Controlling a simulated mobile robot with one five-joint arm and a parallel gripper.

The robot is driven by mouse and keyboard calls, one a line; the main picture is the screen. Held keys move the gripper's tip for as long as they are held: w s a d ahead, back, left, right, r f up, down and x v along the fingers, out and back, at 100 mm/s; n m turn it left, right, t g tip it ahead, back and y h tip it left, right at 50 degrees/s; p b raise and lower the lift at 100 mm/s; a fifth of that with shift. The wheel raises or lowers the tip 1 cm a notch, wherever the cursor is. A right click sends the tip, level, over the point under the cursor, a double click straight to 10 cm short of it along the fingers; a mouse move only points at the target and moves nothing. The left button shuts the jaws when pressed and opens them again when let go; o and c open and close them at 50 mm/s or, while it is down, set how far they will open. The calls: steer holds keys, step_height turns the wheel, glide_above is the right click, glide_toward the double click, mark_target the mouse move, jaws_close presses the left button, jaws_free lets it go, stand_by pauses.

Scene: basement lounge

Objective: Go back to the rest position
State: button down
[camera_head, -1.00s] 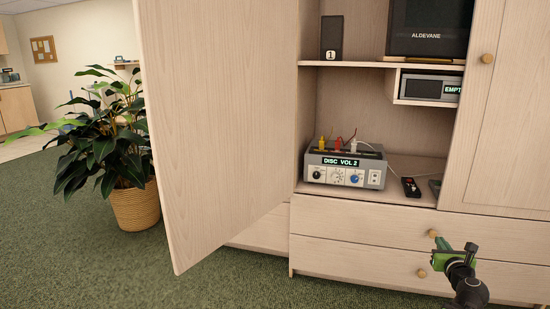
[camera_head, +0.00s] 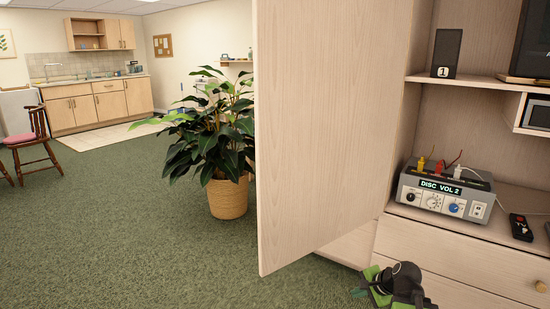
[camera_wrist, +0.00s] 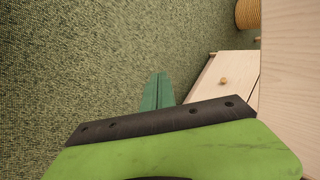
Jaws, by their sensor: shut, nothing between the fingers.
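My gripper (camera_head: 368,284) shows low in the head view, in front of the cabinet drawers, with its green fingers toward the left. In the wrist view its fingers (camera_wrist: 158,90) are together, with nothing between them, above the green carpet. The black wrist part of my arm is beside it in the head view.
The open cabinet door (camera_head: 315,130) stands out to the left of the shelves. A grey device reading DISC VOL 2 (camera_head: 443,197) and a remote (camera_head: 521,227) sit on the lower shelf. A potted plant (camera_head: 228,198) stands behind the door. The carpet at left (camera_head: 120,230) is clear.

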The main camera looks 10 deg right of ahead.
steer(key=s+a+n+g+h+p, duration=0.1)
steer(key=s+a+n+g, duration=0.1)
steer(key=a+n, duration=0.35)
steer(key=s+a+f+n+g+h+p, duration=0.1)
steer(key=s+a+n+g, duration=0.2)
steer(key=a, duration=0.4)
steer(key=s+a+n+g+p, duration=0.1)
steer(key=s+a+n, duration=0.1)
steer(key=a+n, duration=0.35)
step_height(320, 180, up, 38)
steer(key=p, duration=3.7)
steer(key=shift+s+g+h+p, duration=0.3)
steer(key=shift+g+h+p, duration=0.1)
steer(key=shift+a+f, duration=0.1)
steer(key=shift+a, duration=0.05)
